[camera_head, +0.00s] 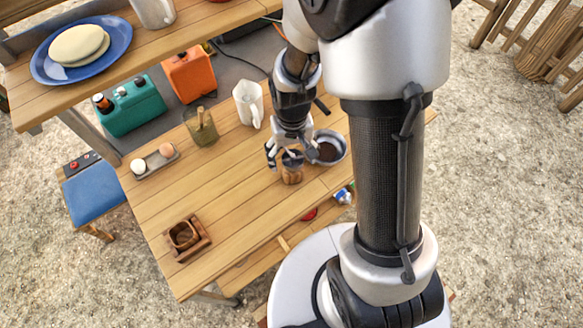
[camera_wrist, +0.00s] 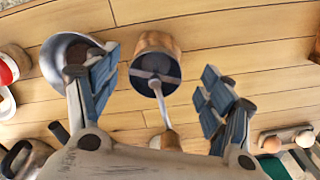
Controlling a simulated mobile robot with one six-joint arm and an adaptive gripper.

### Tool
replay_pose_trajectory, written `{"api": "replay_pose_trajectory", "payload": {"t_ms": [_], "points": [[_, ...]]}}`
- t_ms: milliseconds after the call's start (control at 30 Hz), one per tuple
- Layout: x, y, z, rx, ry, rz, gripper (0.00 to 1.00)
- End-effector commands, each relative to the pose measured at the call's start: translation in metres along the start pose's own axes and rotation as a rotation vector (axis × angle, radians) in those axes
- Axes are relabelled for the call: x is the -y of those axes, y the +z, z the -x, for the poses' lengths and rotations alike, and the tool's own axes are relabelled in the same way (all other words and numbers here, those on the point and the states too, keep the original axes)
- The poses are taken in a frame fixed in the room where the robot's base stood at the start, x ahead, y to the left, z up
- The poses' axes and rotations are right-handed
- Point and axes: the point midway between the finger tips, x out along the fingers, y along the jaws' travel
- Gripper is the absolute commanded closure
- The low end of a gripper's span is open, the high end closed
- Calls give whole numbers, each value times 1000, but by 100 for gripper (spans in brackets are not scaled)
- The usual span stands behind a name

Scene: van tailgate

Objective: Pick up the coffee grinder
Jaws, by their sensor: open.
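The coffee grinder (camera_head: 291,174) stands on the wooden table, with a wood-coloured body and a dark top. In the wrist view the coffee grinder (camera_wrist: 157,43) lies between the fingers, its metal crank arm reaching toward the palm and ending in a wooden knob (camera_wrist: 168,141). My gripper (camera_head: 287,157) is just above and around the grinder's top. In the wrist view my gripper (camera_wrist: 160,78) is open, with one padded finger on either side and visible gaps to the grinder. My fingers partly cover the grinder in the head view.
A metal bowl (camera_head: 340,139) with dark contents stands close beside the gripper. A white pitcher (camera_head: 247,101), a utensil jar (camera_head: 201,129) and an egg tray (camera_head: 149,169) stand farther back. A wooden holder (camera_head: 202,240) is at front left. The table between is clear.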

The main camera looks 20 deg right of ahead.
Motion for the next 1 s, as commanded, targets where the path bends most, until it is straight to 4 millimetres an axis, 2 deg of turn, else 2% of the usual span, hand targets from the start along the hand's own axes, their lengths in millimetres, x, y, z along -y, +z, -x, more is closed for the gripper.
{"api": "replay_pose_trajectory", "payload": {"t_ms": [33,100,433,700,800,1000], "points": [[0,1,-14,4,0,0,26],[0,1,-25,3,0,0,26],[-1,-1,-45,0,0,0,26],[-3,-5,-86,3,0,-1,26],[-3,-6,-91,1,0,0,26],[-3,-6,-90,0,0,0,26]]}}
